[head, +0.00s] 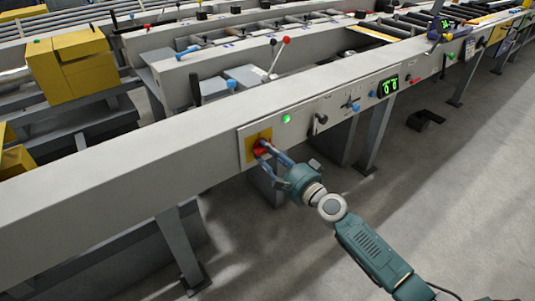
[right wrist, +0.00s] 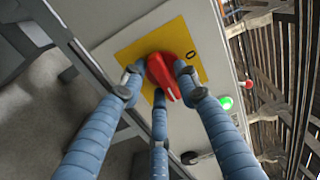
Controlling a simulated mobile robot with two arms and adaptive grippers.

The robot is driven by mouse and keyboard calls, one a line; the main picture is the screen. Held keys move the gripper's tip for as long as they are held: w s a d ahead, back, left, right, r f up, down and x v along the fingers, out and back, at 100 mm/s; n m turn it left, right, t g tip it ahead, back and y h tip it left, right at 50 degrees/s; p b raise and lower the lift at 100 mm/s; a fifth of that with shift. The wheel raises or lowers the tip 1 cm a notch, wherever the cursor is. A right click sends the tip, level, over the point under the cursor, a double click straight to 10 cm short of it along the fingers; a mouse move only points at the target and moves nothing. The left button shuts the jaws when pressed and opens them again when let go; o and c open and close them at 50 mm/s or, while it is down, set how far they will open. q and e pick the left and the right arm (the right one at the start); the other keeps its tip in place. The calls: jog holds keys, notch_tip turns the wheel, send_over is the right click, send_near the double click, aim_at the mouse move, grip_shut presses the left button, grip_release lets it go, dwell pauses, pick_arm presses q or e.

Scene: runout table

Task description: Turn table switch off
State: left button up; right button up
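The table switch is a red rotary knob (head: 261,147) on a yellow plate (head: 250,151), set in the front face of the long grey runout table (head: 120,180). In the right wrist view the red knob (right wrist: 164,76) sits on the yellow plate (right wrist: 142,45) near a "0" mark, its white-marked end pointing down and right. My right gripper (head: 268,151) is at the knob, its blue fingers (right wrist: 158,77) closed in around the knob's sides; the exact contact is partly hidden. A green lamp (head: 286,118) beside the plate is lit. My left gripper is not in view.
A red-tipped lever (head: 286,40) stands behind the front beam. The floor (head: 440,190) in front is largely clear.

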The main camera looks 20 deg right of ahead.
grip_shut()
